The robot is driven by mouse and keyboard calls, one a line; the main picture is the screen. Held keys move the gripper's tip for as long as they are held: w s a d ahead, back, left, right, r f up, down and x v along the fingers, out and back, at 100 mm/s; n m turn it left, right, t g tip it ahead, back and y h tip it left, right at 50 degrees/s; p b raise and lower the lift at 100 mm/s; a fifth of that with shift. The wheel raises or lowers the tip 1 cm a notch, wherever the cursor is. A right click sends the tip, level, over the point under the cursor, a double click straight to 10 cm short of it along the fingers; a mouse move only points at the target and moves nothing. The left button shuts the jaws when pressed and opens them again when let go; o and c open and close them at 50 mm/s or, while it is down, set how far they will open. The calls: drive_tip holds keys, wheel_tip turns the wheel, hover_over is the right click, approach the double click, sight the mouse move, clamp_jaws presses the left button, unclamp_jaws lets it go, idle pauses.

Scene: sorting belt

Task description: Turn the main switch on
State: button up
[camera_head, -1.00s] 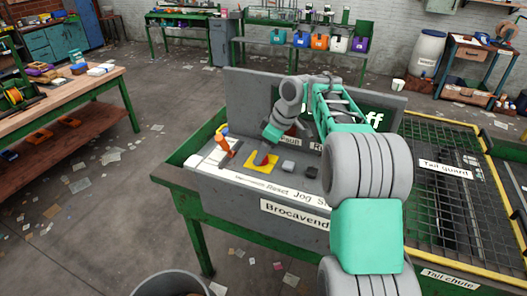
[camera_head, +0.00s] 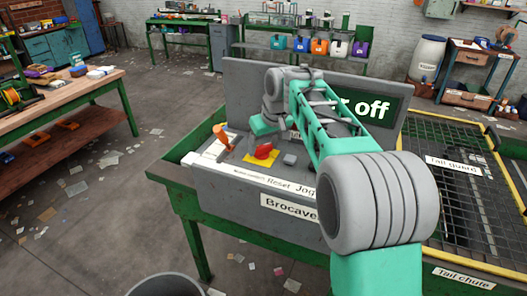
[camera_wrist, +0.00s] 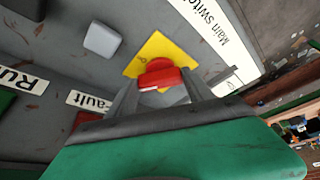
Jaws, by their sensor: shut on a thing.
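The main switch is a red knob (camera_wrist: 160,74) on a yellow plate (camera_wrist: 148,50), beside a white "Main switch" label (camera_wrist: 208,28) in the wrist view. In the head view the red knob (camera_head: 263,151) sits on its yellow plate at the left of the grey control console. My gripper (camera_wrist: 160,90) reaches down to the plate, one finger on each side of the knob, and is shut on it. My arm hides part of the console in the head view.
The console's back panel (camera_head: 243,90) rises behind. A mesh tail guard (camera_head: 450,200) is at the right.

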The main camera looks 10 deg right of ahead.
drive_tip(key=m+h, duration=0.1)
drive_tip(key=m, duration=0.2)
drive_tip(key=shift+a+b, duration=0.15)
drive_tip(key=shift+b, duration=0.25)
drive_tip(key=m, duration=0.1)
drive_tip(key=m+h, duration=0.1)
drive_tip(key=shift+s+a+r+m+p, duration=0.1)
drive_tip(key=shift+r+m+p, duration=0.1)
drive_tip(key=shift+m+p, duration=0.15)
drive_tip(key=shift+m+h+p, duration=0.5)
drive_tip(key=shift+m+p, duration=0.35)
drive_tip(key=shift+m, duration=0.3)
drive_tip(key=shift+a+m+h+p, duration=0.1)
drive_tip(key=shift+m+h+p, duration=0.3)
drive_tip(key=shift+m+p, duration=0.65)
drive_tip(key=shift+f+m+g, duration=0.1)
drive_tip(key=shift+m+g, duration=0.2)
drive_tip(key=shift+m, duration=0.05)
drive_tip(key=o, duration=1.4)
drive_tip(key=shift+c, duration=0.2)
